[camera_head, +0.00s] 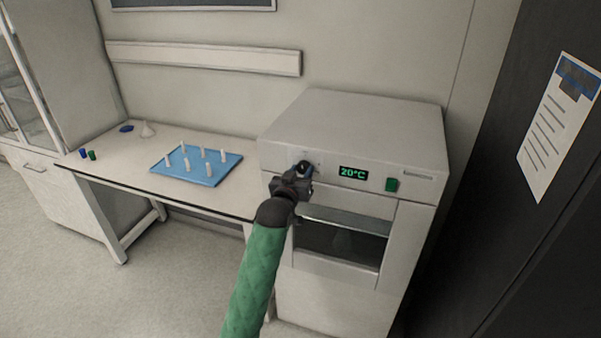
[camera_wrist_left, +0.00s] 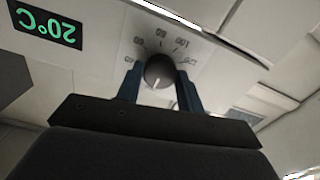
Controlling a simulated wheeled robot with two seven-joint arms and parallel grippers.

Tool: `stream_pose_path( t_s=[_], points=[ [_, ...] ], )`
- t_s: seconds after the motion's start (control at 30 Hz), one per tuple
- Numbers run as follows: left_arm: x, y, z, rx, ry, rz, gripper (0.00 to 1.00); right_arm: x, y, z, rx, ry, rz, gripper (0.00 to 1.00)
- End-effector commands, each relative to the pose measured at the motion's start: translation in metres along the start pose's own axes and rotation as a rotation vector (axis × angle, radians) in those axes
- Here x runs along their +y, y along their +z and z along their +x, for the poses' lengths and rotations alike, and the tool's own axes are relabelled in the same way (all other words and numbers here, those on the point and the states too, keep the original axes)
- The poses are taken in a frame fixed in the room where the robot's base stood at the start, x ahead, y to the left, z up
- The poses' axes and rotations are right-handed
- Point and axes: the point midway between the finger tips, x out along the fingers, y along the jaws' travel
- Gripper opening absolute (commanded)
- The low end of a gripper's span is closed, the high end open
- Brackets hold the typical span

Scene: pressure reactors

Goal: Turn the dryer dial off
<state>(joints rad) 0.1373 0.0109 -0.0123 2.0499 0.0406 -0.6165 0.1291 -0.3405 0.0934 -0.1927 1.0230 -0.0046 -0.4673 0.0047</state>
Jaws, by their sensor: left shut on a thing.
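The dryer (camera_head: 350,115) is a light grey box with a green display (camera_head: 353,173) reading 20°C and a green switch (camera_head: 392,185) on its front panel. In the left wrist view, the dial (camera_wrist_left: 159,71) is a dark round knob with a white pointer line, and a printed number scale surrounds part of it. My left gripper (camera_head: 304,168) is at the dial, with its blue fingers on both sides of the knob in the left wrist view (camera_wrist_left: 160,80). It is shut on the dial. In the head view the gripper mostly hides the dial. My right gripper is not in view.
A dryer door with a dark window (camera_head: 341,247) and a handle lies below the panel. To the left, a table (camera_head: 225,203) carries a blue mat (camera_head: 196,176) with several white pieces. A dark wall or cabinet with a paper notice (camera_head: 558,125) stands at right.

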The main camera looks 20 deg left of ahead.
Motion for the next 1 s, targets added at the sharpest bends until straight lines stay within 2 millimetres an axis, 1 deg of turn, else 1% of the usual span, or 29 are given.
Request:
stream_pose_path(
  t_s=[0.1,0.2,0.37,0.4,0.47,0.5,0.77,0.9,1.0],
  points=[
    [0.000,-0.001,0.000,0.000,-0.001,-0.057,0.15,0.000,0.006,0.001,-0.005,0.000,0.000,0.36],
    [0.000,-0.001,0.000,0.001,0.000,-0.064,0.15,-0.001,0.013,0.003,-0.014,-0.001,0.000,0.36],
    [0.000,-0.001,0.000,0.001,0.000,-0.063,0.15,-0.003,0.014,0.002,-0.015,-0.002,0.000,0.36],
    [0.000,-0.001,0.000,0.001,0.000,-0.063,0.45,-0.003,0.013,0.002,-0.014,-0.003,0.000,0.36],
    [0.000,-0.001,0.000,0.001,0.000,-0.063,0.57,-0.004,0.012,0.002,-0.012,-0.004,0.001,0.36],
    [0.000,-0.001,0.000,0.001,0.000,-0.062,0.59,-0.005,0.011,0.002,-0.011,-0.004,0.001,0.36],
    [0.000,0.000,0.000,0.000,0.000,-0.062,0.59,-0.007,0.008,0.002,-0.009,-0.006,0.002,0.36],
    [-0.001,0.002,-0.008,0.000,0.000,-0.062,0.59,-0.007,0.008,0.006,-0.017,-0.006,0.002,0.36],
    [-0.001,0.004,-0.021,0.000,0.000,-0.062,0.59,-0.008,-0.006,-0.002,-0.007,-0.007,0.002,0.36]
  ],
)
